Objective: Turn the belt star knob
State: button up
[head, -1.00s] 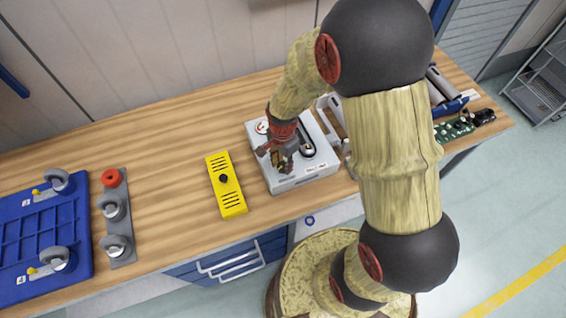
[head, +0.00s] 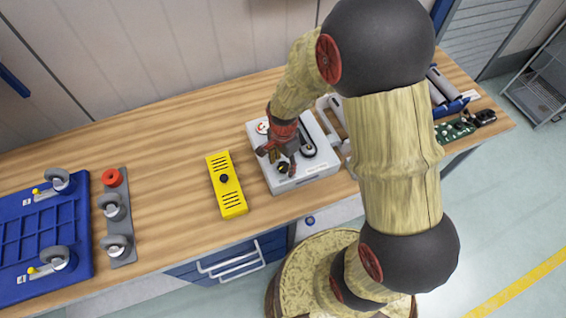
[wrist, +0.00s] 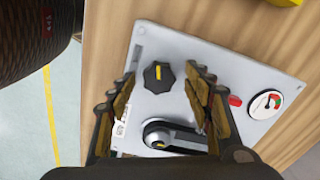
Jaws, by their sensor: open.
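The black star knob (wrist: 159,77), with a yellow mark on it, stands on the light grey panel box (wrist: 190,60) near one edge. My gripper (wrist: 159,73) is open, with one fingertip on each side of the knob in the wrist view. Gaps show between the knob and both fingers. I cannot tell how far down the fingers reach.
A round gauge (wrist: 265,104) and a red part (wrist: 235,101) sit on the panel. A yellow slotted box (head: 226,187) lies to the left on the wooden bench (head: 160,160). Caster wheels (head: 113,207) and a blue frame (head: 40,240) are further left. A circuit board (head: 455,130) lies right.

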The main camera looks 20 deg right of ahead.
aim_at(284, 167)
notch_tip(284, 167, up, 12)
dwell(0.5)
dwell(0.5)
jog(key=s+r+n+t+b, duration=0.5)
jog(key=s+r+n+b, duration=0.3)
jog(key=s+r+n, duration=0.3)
jog(key=s+n, duration=0.3)
jog(key=shift+s+r+t, duration=0.2)
jog(key=shift+t, duration=0.1)
jog(key=o, duration=0.3)
